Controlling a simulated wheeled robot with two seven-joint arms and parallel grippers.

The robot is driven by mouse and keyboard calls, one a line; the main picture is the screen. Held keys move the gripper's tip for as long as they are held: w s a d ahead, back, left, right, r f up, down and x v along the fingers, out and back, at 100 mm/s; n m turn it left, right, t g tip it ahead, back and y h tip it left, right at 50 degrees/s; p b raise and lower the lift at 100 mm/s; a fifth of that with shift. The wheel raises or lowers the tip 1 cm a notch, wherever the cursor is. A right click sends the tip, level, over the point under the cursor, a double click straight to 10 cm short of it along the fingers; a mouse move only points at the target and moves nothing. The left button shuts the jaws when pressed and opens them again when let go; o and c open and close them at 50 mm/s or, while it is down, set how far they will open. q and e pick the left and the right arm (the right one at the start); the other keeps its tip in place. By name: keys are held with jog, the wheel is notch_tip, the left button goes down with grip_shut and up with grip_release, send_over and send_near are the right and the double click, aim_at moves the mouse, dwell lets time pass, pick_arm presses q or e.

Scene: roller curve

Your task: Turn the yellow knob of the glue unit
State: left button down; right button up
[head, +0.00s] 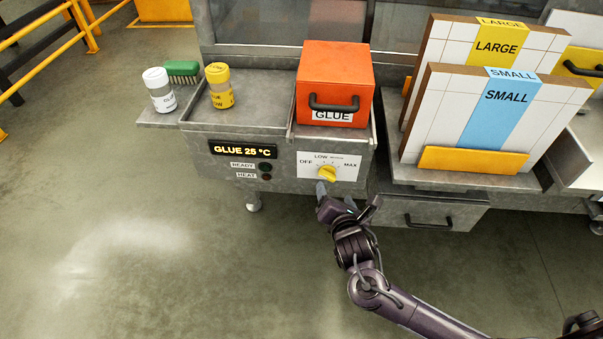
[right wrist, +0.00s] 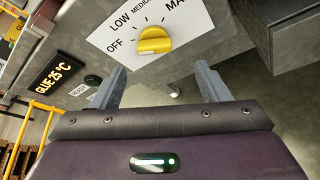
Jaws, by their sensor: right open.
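The yellow knob (head: 327,173) sits on a white dial plate on the front of the grey glue unit (head: 215,171). The dial plate reads OFF, LOW, a medium mark and MAX. In the right wrist view the knob (right wrist: 154,40) shows beyond my fingertips, its grip bar lying roughly level in the picture, near the OFF side. My right gripper (head: 338,190) is just below and in front of the knob. It is open, with its two fingers (right wrist: 160,82) apart and nothing between them. My left gripper is not in view.
An orange box (head: 335,80) labelled GLUE sits on the unit. A display (head: 243,150) reads GLUE 25 °C, above READY and HEAT lamps. A white bottle (head: 160,92), a yellow bottle (head: 219,88) and a green brush (head: 182,70) stand left. Panels (head: 490,115) stand right.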

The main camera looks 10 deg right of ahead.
aim_at(328, 178)
jog(key=w, duration=0.3)
jog(key=shift+w+f, duration=0.1)
jog(key=shift+w, duration=0.15)
jog(key=x, duration=0.3)
jog(key=shift+w+f, duration=0.15)
jog(key=shift+w, duration=0.05)
jog(key=shift+w+f, duration=0.1)
jog(key=shift+w, duration=0.25)
jog(key=c, duration=1)
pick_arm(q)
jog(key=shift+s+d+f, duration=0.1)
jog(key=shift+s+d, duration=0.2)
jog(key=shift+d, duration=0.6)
